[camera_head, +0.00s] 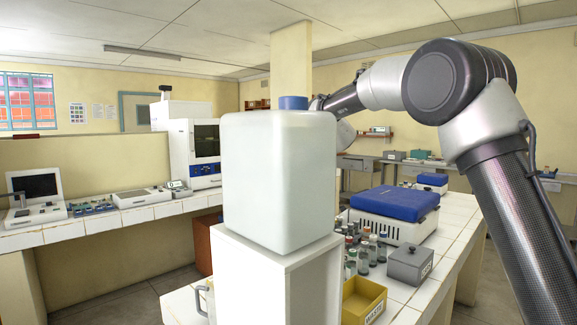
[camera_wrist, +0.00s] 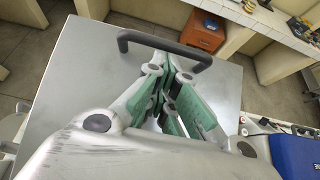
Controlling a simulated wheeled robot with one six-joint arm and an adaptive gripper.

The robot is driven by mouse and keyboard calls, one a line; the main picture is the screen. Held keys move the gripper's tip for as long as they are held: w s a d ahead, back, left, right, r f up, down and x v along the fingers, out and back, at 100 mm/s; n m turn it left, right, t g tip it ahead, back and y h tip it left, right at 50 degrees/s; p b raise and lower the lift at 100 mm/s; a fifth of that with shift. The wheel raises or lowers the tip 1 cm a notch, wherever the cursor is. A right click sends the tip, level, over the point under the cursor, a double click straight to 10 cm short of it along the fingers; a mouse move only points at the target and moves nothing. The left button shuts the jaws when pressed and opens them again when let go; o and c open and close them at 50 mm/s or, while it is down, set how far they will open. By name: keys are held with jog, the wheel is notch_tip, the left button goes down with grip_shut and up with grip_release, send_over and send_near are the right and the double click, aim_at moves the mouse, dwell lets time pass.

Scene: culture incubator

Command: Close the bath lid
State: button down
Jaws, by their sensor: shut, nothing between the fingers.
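A broad grey metal panel with a dark bar handle (camera_wrist: 165,46) fills much of the wrist view; it looks like the bath lid (camera_wrist: 75,65). The handle runs across the panel near its far edge. My gripper (camera_wrist: 170,72) is shut and empty, its green-padded fingers over the panel close to the handle. I cannot tell whether the fingers touch the handle or panel, or how far the lid is tilted. In the head view the bath and my gripper are hidden behind a large white container with a blue cap (camera_head: 280,180).
A blue-topped device (camera_head: 395,204) stands on the right bench, with several vials, a grey lidded box (camera_head: 409,264) and a yellow bin (camera_head: 363,302) before it. An orange-brown cabinet (camera_wrist: 203,31) stands beyond the panel. Floor shows to the panel's left.

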jog(key=shift+w+a+f, duration=0.2)
jog(key=shift+w+a, duration=0.3)
jog(key=shift+a, duration=0.2)
jog(key=shift+x, duration=0.85)
jog(key=shift+s+a+f, duration=0.1)
jog(key=shift+s, duration=0.05)
jog(key=shift+f, duration=0.15)
jog(key=shift+d, duration=0.3)
